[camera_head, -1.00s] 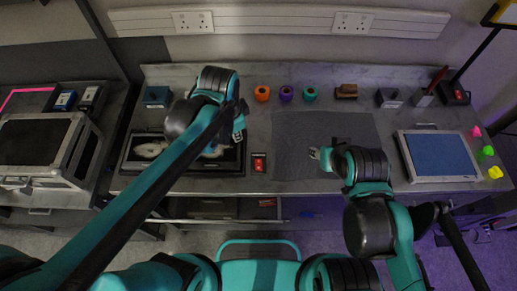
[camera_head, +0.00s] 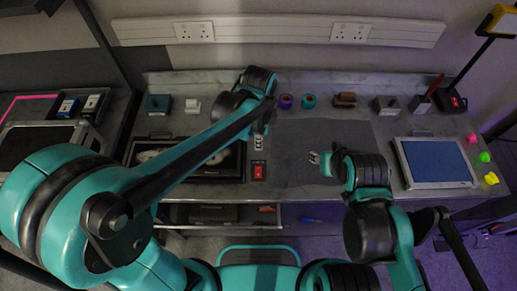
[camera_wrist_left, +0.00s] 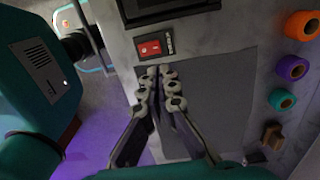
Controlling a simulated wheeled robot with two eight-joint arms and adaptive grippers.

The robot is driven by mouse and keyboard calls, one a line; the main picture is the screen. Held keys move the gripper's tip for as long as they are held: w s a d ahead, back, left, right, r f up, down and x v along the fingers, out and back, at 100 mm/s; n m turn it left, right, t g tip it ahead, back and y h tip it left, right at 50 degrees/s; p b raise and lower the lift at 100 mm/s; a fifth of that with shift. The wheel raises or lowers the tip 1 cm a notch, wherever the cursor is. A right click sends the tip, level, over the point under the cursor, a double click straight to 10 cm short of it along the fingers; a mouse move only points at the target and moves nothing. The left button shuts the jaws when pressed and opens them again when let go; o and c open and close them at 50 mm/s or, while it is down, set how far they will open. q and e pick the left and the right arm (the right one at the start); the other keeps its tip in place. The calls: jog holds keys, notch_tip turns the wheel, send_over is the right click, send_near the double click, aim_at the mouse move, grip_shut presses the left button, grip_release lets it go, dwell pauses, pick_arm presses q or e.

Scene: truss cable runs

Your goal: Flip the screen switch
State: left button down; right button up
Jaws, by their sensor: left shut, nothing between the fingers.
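The red rocker switch (camera_head: 258,171) sits on the bench just right of a black-framed screen (camera_head: 132,160) that shows pale shapes and is partly covered by my left arm. In the left wrist view the switch (camera_wrist_left: 150,47) is a red rocker in a dark housing with a small label beside it. My left gripper (camera_head: 259,143) is shut and empty, beyond the switch in the head view. In the left wrist view its fingertips (camera_wrist_left: 161,74) appear close beside the switch; contact cannot be told. My right gripper (camera_head: 318,158) is over the dark mat; its opening is unclear.
The dark mat (camera_head: 335,140) lies right of the switch. Purple (camera_head: 286,101) and teal (camera_head: 308,101) rolls and a brown block (camera_head: 345,100) stand behind it. A blue-faced panel (camera_head: 437,161) lies at right. Another red switch (camera_head: 455,103) is on the lamp base.

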aim_at(258, 166)
pick_arm(q)
notch_tip(258, 166, down, 13)
jog(key=b, duration=0.3)
jog(key=shift+r+b, duration=0.2)
jog(key=shift+b, duration=0.1)
jog(key=shift+f, duration=0.1)
jog(key=shift+w+f+b, duration=0.15)
jog(key=shift+f+b, duration=0.25)
jog(key=shift+b, duration=0.1)
jog(key=shift+r, duration=0.2)
jog(key=shift+s+r+p, duration=0.3)
jog(key=shift+s+p, duration=0.05)
jog(key=shift+s, duration=0.35)
